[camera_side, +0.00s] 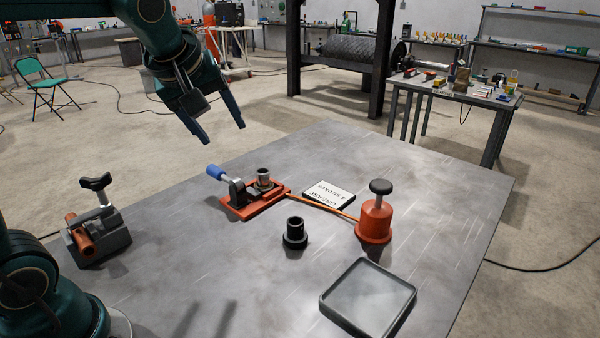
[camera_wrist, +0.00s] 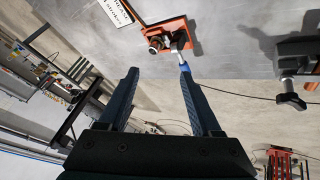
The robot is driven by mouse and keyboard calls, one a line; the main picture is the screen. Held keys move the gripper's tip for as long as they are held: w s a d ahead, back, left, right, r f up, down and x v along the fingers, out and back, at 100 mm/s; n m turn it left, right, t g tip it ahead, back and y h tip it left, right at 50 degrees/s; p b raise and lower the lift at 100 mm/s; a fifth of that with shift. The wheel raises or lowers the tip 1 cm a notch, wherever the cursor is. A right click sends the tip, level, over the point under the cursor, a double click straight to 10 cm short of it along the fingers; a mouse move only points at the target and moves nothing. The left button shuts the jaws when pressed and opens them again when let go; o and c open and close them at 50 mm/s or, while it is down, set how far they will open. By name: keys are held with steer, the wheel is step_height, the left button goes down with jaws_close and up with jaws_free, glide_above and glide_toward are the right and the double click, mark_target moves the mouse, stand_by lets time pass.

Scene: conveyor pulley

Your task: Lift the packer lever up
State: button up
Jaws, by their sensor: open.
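The packer is a red-orange base (camera_side: 272,207) on the grey table, with a metal cylinder part (camera_side: 263,178) on it. Its lever has a blue handle (camera_side: 214,171), which points left and slightly up from the grey pivot in the side view. In the wrist view the packer base (camera_wrist: 189,38) is at the top, and the blue lever end (camera_wrist: 184,68) shows close to the right finger's tip in the picture. My gripper (camera_side: 224,134) is open and empty, above the table and clear of the lever. Its two fingers also show in the wrist view (camera_wrist: 158,74).
An orange hose (camera_side: 325,206) runs from the packer to an orange pump (camera_side: 374,221) with a black knob. A black flanged bushing (camera_side: 295,234), a grease card (camera_side: 329,194) and a shallow tray (camera_side: 368,299) lie nearby. A clamp fixture (camera_side: 97,236) stands left.

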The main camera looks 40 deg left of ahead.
steer(key=w+a+f+n, duration=0.2)
steer(key=w+a+n, duration=0.1)
steer(key=w+a, duration=0.15)
steer(key=n+g+y, duration=0.1)
steer(key=n+g, duration=0.2)
glide_toward(216, 169)
steer(key=w, duration=0.2)
steer(key=shift+w+f, duration=0.25)
steer(key=shift+g, duration=0.4)
steer(key=f, duration=0.1)
steer(key=a+f, duration=0.1)
steer(key=f, duration=0.1)
steer(key=shift+s+a+f, duration=0.25)
steer(key=shift+s+f, duration=0.15)
steer(key=shift+x, duration=2.35)
steer(key=shift+a+r, duration=0.1)
steer(key=shift+a, duration=0.05)
jaws_close()
